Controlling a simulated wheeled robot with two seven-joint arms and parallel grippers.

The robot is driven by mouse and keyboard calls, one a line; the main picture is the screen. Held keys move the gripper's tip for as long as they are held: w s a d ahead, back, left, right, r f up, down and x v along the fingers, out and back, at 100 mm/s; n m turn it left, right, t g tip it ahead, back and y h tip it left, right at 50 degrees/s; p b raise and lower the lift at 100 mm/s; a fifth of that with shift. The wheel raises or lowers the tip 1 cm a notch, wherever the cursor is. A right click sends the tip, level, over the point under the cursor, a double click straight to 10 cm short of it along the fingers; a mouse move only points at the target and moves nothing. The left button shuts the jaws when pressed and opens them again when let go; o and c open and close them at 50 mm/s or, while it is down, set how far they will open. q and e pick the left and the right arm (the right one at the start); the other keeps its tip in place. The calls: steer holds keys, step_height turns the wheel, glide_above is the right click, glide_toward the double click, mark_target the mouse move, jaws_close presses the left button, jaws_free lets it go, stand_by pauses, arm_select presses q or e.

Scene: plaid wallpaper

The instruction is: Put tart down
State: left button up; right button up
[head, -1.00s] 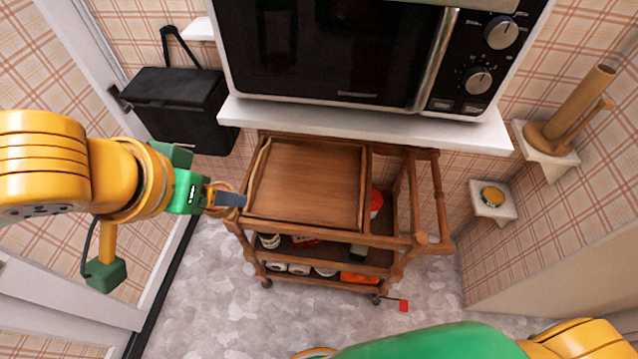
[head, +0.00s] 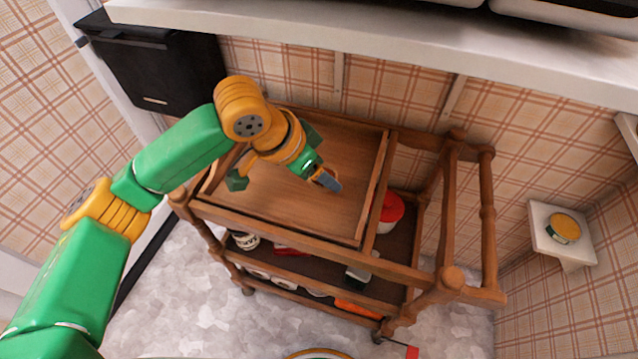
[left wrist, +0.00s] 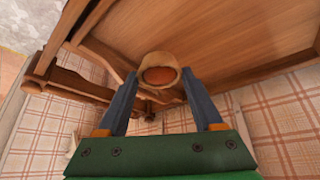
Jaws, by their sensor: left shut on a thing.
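The tart (left wrist: 160,75) is a small tan crust with an orange-brown filling, seen between the fingertips in the left wrist view. My left gripper (left wrist: 160,85) is shut on it. In the head view my left gripper (head: 327,180) is over the right part of the wooden tray top (head: 270,200) of the trolley; the tart is mostly hidden there by the fingers. I cannot tell whether the tart touches the wood. My right gripper is not in view.
The trolley's raised wooden rim (head: 375,185) runs close to the right of my left gripper. Red and white items (head: 390,210) stand on lower shelves. A white shelf (head: 380,40) overhangs behind. A black box (head: 155,65) is at the back left. The tray top looks otherwise bare.

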arm_select(q)
steer(key=shift+w+a+f, duration=0.1)
steer(key=shift+w+f, duration=0.8)
steer(key=shift+f, duration=0.3)
steer(key=f, duration=0.1)
steer(key=f+b, duration=0.1)
steer(key=f, duration=0.1)
steer(key=shift+w+f+b, duration=0.25)
steer(key=shift+f+b, duration=0.1)
steer(key=shift+f, duration=0.05)
steer(key=shift+r, duration=0.1)
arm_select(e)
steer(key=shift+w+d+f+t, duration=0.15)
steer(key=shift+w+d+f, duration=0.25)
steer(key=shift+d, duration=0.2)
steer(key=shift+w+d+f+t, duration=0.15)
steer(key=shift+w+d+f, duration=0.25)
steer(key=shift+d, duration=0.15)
arm_select(q)
steer(key=o, duration=1.4)
steer(key=shift+c, duration=0.2)
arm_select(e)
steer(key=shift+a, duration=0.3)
